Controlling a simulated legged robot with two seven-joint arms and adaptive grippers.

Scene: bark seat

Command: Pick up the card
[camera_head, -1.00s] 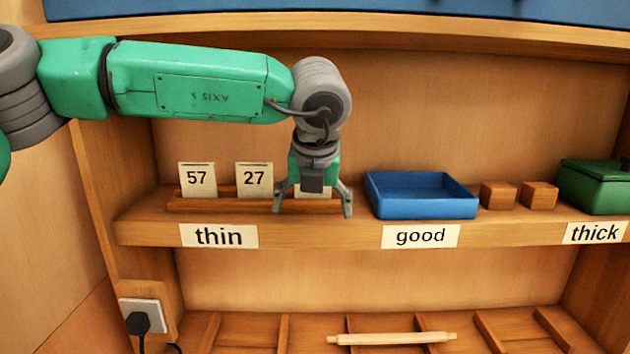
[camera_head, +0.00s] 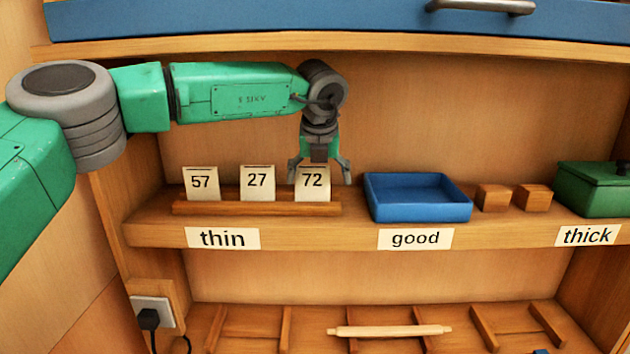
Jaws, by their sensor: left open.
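Three white cards stand upright in a wooden rack (camera_head: 256,208) on the shelf. They are the card marked 57 (camera_head: 201,184), the card marked 27 (camera_head: 257,184) and the card marked 72 (camera_head: 312,184). My left gripper (camera_head: 319,176) is open, pointing down at the card marked 72. Its fingers are spread to either side of the card's upper part, and the card's number shows between them. I cannot tell whether a finger touches the card. My right gripper is not in view.
A blue tray (camera_head: 418,212) stands right of the rack, with two wooden blocks (camera_head: 492,198) and a green lidded box (camera_head: 592,200) further right. Labels thin, good and thick mark the shelf edge (camera_head: 310,236). A blue drawer (camera_head: 300,22) is above; a rolling pin (camera_head: 390,331) lies below.

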